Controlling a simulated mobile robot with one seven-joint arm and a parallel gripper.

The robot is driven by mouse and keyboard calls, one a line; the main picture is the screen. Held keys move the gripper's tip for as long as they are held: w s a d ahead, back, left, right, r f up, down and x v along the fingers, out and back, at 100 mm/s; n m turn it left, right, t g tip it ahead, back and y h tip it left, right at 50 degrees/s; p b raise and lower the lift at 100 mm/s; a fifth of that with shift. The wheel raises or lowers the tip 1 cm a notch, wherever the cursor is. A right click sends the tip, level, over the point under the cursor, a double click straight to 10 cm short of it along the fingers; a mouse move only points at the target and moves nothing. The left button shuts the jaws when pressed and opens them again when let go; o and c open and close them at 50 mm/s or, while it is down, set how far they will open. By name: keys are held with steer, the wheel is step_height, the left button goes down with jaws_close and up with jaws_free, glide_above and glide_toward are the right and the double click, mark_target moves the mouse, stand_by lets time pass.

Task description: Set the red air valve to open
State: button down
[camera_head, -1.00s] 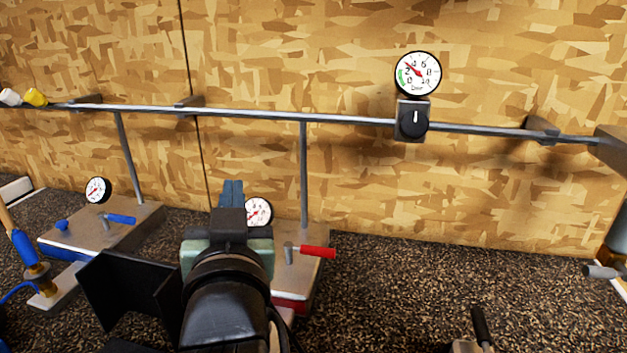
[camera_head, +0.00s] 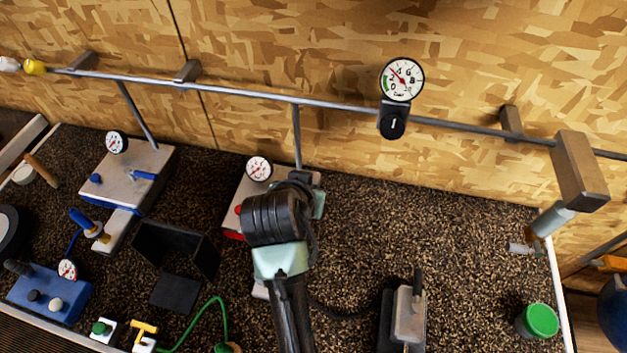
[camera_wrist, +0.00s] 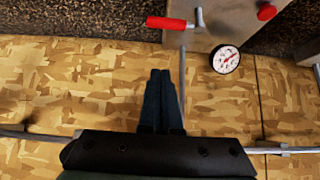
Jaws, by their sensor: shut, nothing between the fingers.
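The red air valve's lever (camera_wrist: 170,23) shows in the wrist view at the top, lying crosswise to the vertical pipe (camera_wrist: 182,85), with its grey stem (camera_wrist: 199,18) at the handle's right end. My gripper (camera_wrist: 160,73) is shut and empty, its dark fingertips just below the lever in the picture and apart from it. In the head view the grey valve box (camera_head: 240,188) stands behind my arm, which hides the red lever and the fingertips. The box's gauge (camera_head: 259,168) also shows in the wrist view (camera_wrist: 225,59), near a red knob (camera_wrist: 267,12).
A matching box (camera_head: 130,180) with a blue lever (camera_head: 144,176) is at left. An air rail (camera_head: 340,105) with a gauge (camera_head: 402,80) runs along the wooden wall. A black bracket (camera_head: 175,247) stands left of my arm.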

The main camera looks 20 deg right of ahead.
steer(key=shift+w+d+f+p, duration=0.25)
steer(key=shift+w+f+p, duration=0.25)
steer(key=shift+f, duration=0.85)
steer(key=shift+w+d+f+p, duration=0.25)
steer(key=shift+f+p, duration=0.3)
steer(key=shift+f, duration=0.75)
steer(key=shift+w+d+f+p, duration=0.25)
steer(key=shift+w+f+p, duration=0.25)
steer(key=shift+f, duration=0.85)
steer(key=shift+s+f, duration=0.1)
steer(key=shift+s, duration=0.05)
steer(key=shift+s+m, duration=0.1)
steer(key=shift+m, duration=0.2)
